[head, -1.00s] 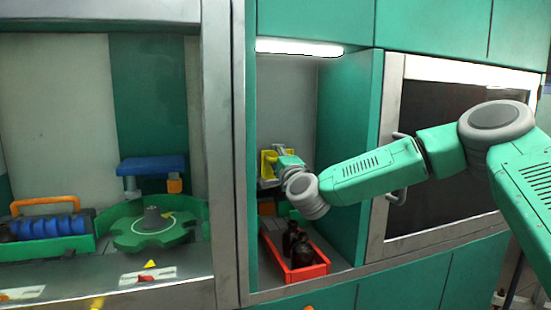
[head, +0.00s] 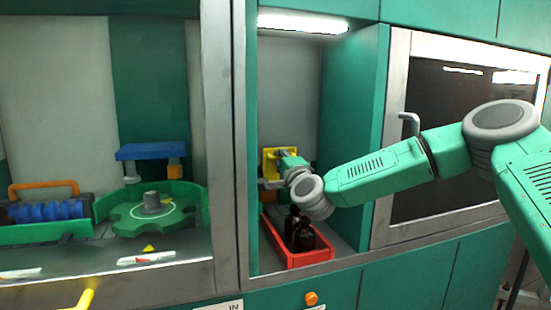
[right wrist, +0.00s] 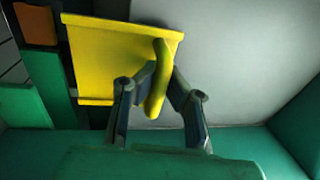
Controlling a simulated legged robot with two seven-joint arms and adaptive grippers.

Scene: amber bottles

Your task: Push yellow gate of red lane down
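The yellow gate (head: 270,157) is at the back of the narrow bay, behind the red lane (head: 306,263), an open red tray. In the right wrist view it is a flat yellow plate (right wrist: 105,60) with an upright yellow handle (right wrist: 159,85). My right gripper (right wrist: 162,77) has one finger on each side of this handle, both seeming to touch it. In the head view, my right wrist partly hides the gate. Dark amber bottles (head: 304,236) stand in the red lane. My left gripper is not in view.
A metal post (head: 224,150) and a green side wall (head: 352,140) bound the narrow bay. To the left are a green star wheel (head: 140,222), a blue platform (head: 150,151) and a blue roller (head: 45,211). A metal door handle (head: 409,124) is close to my right arm.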

